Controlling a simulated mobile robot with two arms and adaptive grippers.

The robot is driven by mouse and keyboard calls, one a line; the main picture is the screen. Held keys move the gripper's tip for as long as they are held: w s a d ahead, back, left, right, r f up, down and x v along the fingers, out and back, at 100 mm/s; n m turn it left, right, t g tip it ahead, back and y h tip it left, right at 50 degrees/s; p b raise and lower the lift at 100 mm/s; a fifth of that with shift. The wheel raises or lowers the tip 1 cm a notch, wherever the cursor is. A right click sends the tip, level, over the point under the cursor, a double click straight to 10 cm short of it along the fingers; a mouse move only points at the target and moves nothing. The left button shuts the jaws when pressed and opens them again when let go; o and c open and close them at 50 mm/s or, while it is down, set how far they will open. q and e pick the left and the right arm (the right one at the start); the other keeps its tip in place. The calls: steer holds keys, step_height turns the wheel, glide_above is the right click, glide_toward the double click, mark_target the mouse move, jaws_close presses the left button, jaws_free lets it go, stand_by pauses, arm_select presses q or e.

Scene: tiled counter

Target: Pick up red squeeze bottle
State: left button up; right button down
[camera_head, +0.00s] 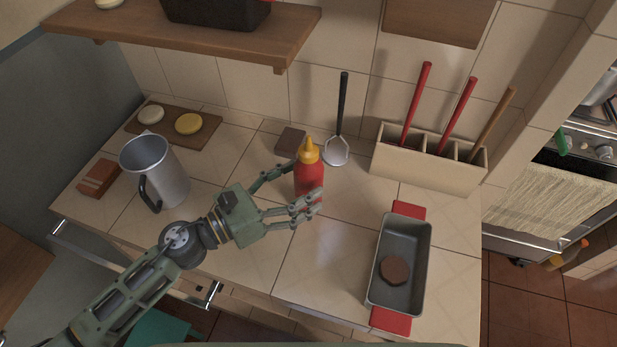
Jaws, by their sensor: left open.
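The red squeeze bottle (308,180) stands upright on the tiled counter, with a yellow nozzle cap on top. My left gripper (304,188) is open, with its fingers reaching around the bottle from the left. One finger lies at the bottle's far left side and the other passes in front of its lower part. I cannot tell whether the fingers touch it. The bottle's base is partly hidden by the near finger. My right gripper does not show.
A metal pitcher (163,172) stands left of my gripper. A grey pan with red handles (418,255) holds a brown patty at right. Behind are a ladle (337,150), a brown block (290,140) and a utensil holder (425,170). A wooden shelf (200,32) overhangs the back left.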

arm_select(q)
steer(key=shift+r+x, duration=0.2)
steer(key=shift+x, duration=1)
steer(key=shift+d+f, duration=0.15)
steer(key=shift+d, duration=0.05)
steer(key=shift+c, duration=0.5)
steer(key=shift+w, duration=0.1)
steer(key=c, duration=1.4)
